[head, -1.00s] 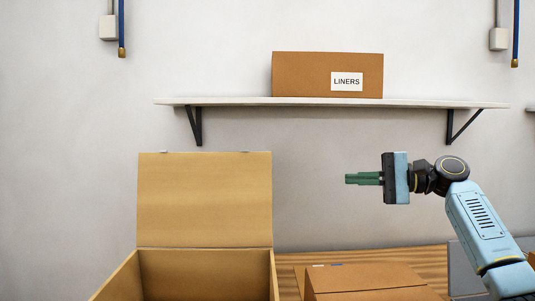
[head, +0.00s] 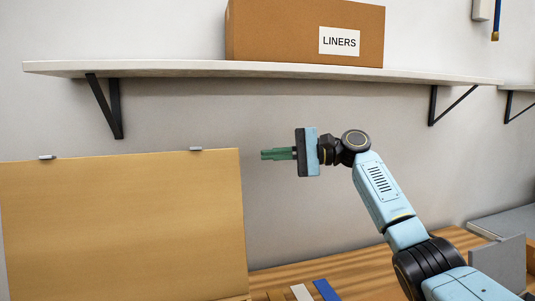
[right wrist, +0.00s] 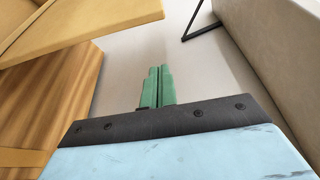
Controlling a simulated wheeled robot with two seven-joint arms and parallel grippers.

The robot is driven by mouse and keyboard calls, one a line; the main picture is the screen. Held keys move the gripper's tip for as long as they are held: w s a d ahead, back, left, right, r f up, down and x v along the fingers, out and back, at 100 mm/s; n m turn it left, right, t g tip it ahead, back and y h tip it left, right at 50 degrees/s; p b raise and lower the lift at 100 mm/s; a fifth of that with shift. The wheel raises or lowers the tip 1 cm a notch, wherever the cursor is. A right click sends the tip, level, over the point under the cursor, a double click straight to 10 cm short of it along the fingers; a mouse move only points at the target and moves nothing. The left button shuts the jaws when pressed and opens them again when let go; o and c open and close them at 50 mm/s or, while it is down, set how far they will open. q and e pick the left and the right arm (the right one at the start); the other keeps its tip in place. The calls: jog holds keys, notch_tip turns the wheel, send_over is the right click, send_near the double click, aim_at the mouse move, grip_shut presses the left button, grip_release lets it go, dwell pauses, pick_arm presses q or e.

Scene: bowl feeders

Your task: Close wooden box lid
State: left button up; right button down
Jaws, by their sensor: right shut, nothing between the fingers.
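The wooden box's lid (head: 122,225) stands upright, open, at the left of the head view. Two small grey tabs sit on its top edge. The box body is almost wholly below the frame. In the right wrist view the lid (right wrist: 90,25) shows at the upper left. My right gripper (head: 264,154) is shut and empty, its green fingers pointing left, a little right of the lid's upper right edge and apart from it. The fingers also show in the right wrist view (right wrist: 157,72). My left gripper is not in view.
A white wall shelf (head: 180,69) on black brackets runs above the lid and gripper. A cardboard box labelled LINERS (head: 290,30) stands on it. A striped wooden table (head: 345,270) lies below, with a grey panel (head: 503,262) at the right.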

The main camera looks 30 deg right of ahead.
jog(key=a, duration=0.7)
jog(key=shift+r, duration=0.15)
jog(key=shift+a, duration=0.2)
